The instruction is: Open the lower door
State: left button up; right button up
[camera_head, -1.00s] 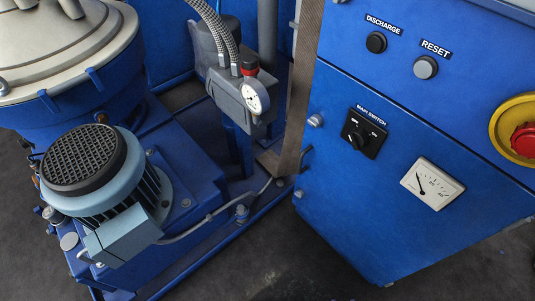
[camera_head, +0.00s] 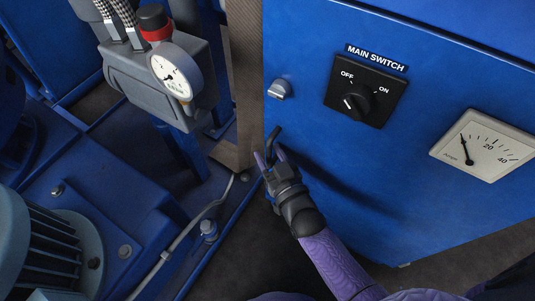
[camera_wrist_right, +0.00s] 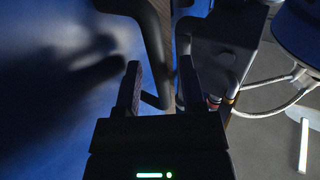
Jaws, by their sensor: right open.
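The lower door (camera_head: 400,170) is a blue panel with the main switch and an ampere meter, and it looks shut in the head view. A dark bent handle (camera_head: 274,143) sticks out near its left edge. My right gripper (camera_head: 268,160) is open at that handle, just below it, with its purple arm rising from the bottom. In the right wrist view, a dark curved bar (camera_wrist_right: 157,50), apparently the handle, shows ahead of and between the open fingers (camera_wrist_right: 160,85). Whether the fingers touch it I cannot tell. My left gripper is not in view.
A grey latch knob (camera_head: 280,88) is above the handle. The main switch (camera_head: 358,100) points toward OFF. A brown upright strip (camera_head: 243,80) and a grey box with a pressure gauge (camera_head: 172,76) stand close left of the door. Dark floor (camera_head: 250,260) lies below.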

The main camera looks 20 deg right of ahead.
jog(key=shift+w, duration=0.2)
grip_shut()
dwell(1.4)
